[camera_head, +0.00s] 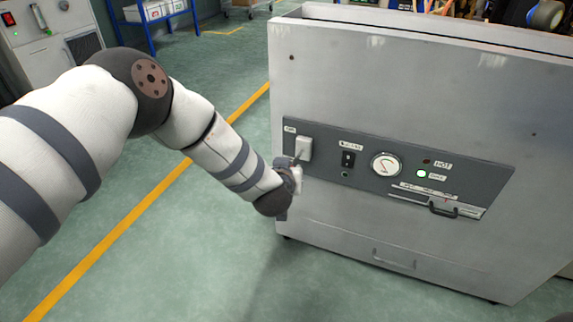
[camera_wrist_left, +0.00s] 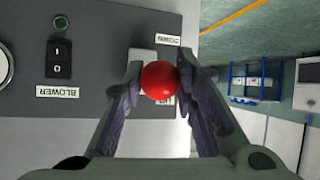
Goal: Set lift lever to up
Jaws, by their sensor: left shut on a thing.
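The lift lever has a red ball knob, seen in the left wrist view (camera_wrist_left: 158,80). My left gripper (camera_wrist_left: 160,84) is shut on this knob, with a finger on each side. In the head view my left gripper (camera_head: 295,172) is at the left end of the control panel (camera_head: 325,168), in front of the lever's pale base plate (camera_head: 305,147); it hides the knob there. A label reading DOWN (camera_wrist_left: 168,40) shows beyond the knob in the upside-down wrist view. Another label behind the knob is mostly covered. I cannot tell the lever's exact setting. My right gripper is not in view.
The panel is on a large grey machine (camera_head: 400,80). Right of the lever are a blower switch (camera_head: 348,159), a round gauge (camera_head: 386,166), a lit green lamp (camera_head: 421,174) and a black handle (camera_head: 443,209). Green floor with a yellow line (camera_head: 150,195) is clear at left.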

